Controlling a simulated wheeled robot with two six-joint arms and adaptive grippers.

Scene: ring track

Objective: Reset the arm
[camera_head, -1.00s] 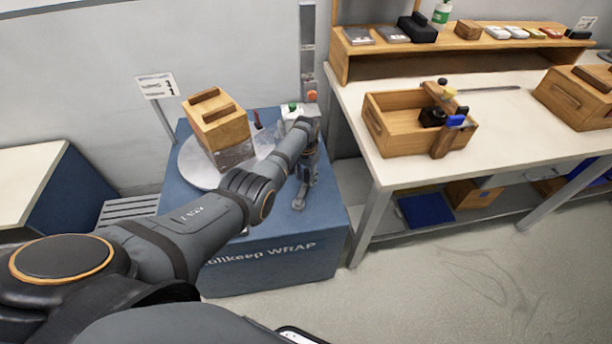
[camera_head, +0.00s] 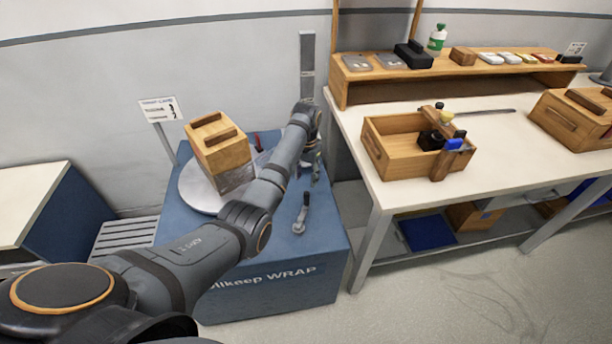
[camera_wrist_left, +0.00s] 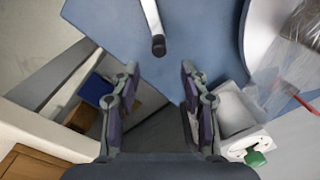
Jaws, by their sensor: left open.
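My left arm reaches across the blue wrapping machine in the head view. Its open left gripper (camera_head: 315,168) hangs over the machine's right part, partly hidden behind the wrist. In the left wrist view the two fingers (camera_wrist_left: 160,78) stand apart with nothing between them. A grey lever or post (camera_head: 301,215) on the machine lies below the gripper; its dark rounded end (camera_wrist_left: 158,46) shows just beyond the fingertips, apart from them. My right gripper is not in view.
A wooden box (camera_head: 222,153) with clear film stands on the round turntable (camera_head: 190,193), left of my forearm. A sign (camera_head: 160,109) stands behind. The white table (camera_head: 400,195) at right bears an open wooden tote (camera_head: 395,163). Floor in front is open.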

